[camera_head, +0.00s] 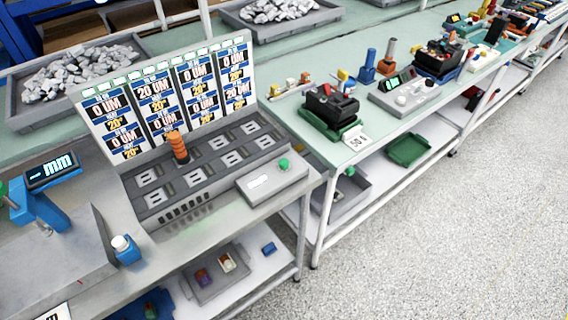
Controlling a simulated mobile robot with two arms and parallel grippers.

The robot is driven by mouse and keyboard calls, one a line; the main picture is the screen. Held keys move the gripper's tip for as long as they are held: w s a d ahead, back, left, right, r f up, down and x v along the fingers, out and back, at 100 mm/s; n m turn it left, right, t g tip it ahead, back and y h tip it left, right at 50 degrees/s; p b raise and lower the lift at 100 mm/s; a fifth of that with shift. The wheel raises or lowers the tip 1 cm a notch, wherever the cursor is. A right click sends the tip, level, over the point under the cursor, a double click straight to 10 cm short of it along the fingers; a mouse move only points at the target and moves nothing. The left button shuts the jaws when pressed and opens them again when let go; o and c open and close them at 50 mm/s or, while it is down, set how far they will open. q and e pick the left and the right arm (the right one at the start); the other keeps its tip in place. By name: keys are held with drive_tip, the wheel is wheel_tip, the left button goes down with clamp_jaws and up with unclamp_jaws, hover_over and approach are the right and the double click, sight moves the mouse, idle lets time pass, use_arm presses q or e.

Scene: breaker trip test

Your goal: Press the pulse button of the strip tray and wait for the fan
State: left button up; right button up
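A grey strip tray (205,168) with rows of slots lies on the near bench in front of an upright board (165,95) of labelled panels. An orange ribbed peg (178,147) stands at the tray's back left part. A grey box (262,187) sits at the tray's right end, with a round green button (283,164) on top and a pale label beside it. I cannot make out a fan for certain. Neither of my grippers shows in this view.
A blue gauge with a display (50,172) and a blue block with a white knob (124,248) stand at the left. A bin of grey lumps (20,118) is behind the board. A second bench (365,150) holds black and green devices. Open floor (450,240) lies at the right.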

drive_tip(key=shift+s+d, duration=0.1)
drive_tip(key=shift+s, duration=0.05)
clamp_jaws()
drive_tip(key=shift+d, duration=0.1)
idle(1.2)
